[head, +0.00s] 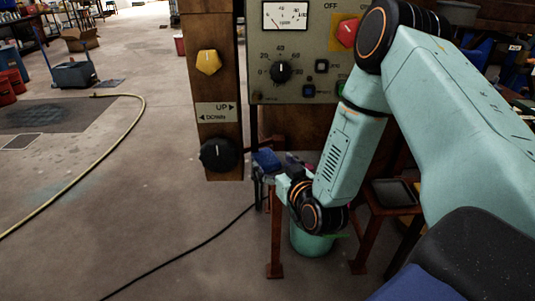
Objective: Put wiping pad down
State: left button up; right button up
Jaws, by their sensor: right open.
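My right arm comes in from the right, and its gripper (264,175) is small in the picture, just right of the wooden post's black knob. The gripper is open. A small dark blue piece (267,159) shows right at the gripper; it may be the wiping pad, but I cannot tell whether it touches the fingers or what it rests on. My forearm and wrist hide much of the area behind. My left gripper is not in view.
A wooden post (217,130) with yellow and black knobs stands beside a grey control panel (300,55). A dark tray (393,193) sits on a brown stand at the right. A green vessel (312,242) stands below my wrist. A black cable crosses the open floor at left.

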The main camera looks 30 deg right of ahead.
aim_at(264, 154)
jog(key=p+v, duration=0.1)
jog(key=v, duration=0.5)
jog(key=shift+s, duration=0.25)
jog(key=shift+w, duration=0.1)
jog(key=b+x, duration=0.3)
jog(key=x, duration=0.9)
jog(key=shift+a, duration=0.1)
jog(key=shift+r+p, duration=0.4)
jog(key=shift+r, duration=0.1)
jog(key=shift+s+r, duration=0.25)
jog(key=shift+a, duration=0.1)
jog(key=shift+f, duration=0.15)
